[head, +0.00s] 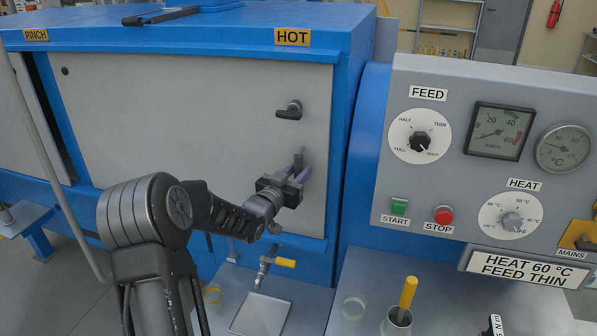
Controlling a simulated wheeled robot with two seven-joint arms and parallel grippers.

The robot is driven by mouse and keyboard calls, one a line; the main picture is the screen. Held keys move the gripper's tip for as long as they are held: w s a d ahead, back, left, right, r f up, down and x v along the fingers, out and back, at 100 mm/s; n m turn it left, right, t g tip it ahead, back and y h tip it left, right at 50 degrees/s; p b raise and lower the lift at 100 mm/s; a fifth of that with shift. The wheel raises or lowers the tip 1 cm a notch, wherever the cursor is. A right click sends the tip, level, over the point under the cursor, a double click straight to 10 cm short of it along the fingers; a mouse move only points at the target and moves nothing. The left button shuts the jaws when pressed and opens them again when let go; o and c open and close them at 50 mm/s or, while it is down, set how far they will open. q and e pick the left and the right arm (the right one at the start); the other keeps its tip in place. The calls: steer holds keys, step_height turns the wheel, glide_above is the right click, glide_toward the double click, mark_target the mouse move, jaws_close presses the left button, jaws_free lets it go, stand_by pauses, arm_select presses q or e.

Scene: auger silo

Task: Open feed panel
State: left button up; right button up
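A large grey panel (190,120) closes the front of the blue machine, under the PINCH and HOT labels, and looks flush with its frame. A dark latch knob (290,110) sits near its upper right edge. A second, lower latch (301,154) is partly hidden by my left gripper (298,170). The gripper's purple-grey fingers point up at this lower latch, close to the panel face. The fingers look apart and around or beside the latch; whether they pinch it is not clear. My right gripper is not in view.
To the right stands a grey control console (460,180) with a FEED dial (420,140), gauges and START and STOP buttons. Below are a yellow-handled tap (284,263), a metal plate (260,313) and a cup with a yellow-handled tool (408,292). A thin pole rises at the left.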

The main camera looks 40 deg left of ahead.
arm_select(q)
jaws_close()
stand_by(1.0)
